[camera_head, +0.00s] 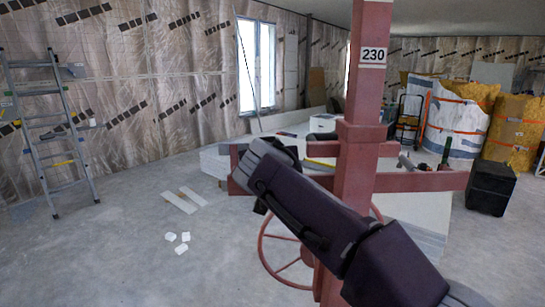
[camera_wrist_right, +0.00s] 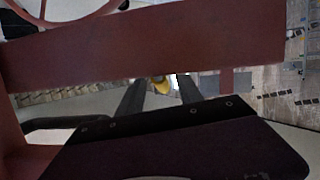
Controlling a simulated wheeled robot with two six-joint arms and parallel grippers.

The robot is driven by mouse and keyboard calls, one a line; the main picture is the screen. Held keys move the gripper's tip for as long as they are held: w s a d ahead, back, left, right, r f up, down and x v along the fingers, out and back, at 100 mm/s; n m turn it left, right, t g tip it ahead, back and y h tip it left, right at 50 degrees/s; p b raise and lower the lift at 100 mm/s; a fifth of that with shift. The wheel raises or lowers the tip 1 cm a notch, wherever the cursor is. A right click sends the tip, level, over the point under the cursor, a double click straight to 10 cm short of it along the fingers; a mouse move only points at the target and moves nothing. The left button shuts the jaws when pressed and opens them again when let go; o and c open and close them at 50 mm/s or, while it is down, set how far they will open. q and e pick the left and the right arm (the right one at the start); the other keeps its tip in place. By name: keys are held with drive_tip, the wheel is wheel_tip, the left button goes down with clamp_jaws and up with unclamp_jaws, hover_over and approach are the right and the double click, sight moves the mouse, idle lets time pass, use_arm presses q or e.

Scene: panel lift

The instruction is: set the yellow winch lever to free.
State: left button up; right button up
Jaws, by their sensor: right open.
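The yellow winch lever (camera_wrist_right: 162,86) shows in the right wrist view as a small yellow piece between the two dark fingers of my right gripper (camera_wrist_right: 160,80). The gripper is open, with a gap on both sides of the yellow piece. I cannot tell how far beyond the fingertips the lever is or which way it is set. In the head view my right arm crosses in front of the red lift column (camera_head: 362,130), and the lever does not show there. My left gripper is not in view.
The lift has red crossbars (camera_head: 420,181) and a red spoked wheel (camera_head: 265,256) low on the column. A red beam (camera_wrist_right: 150,52) spans the right wrist view close to the fingers. A ladder (camera_head: 60,150) stands at left, a black box (camera_head: 490,188) at right.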

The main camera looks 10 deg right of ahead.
drive_tip(key=v, duration=0.7)
idle(0.3)
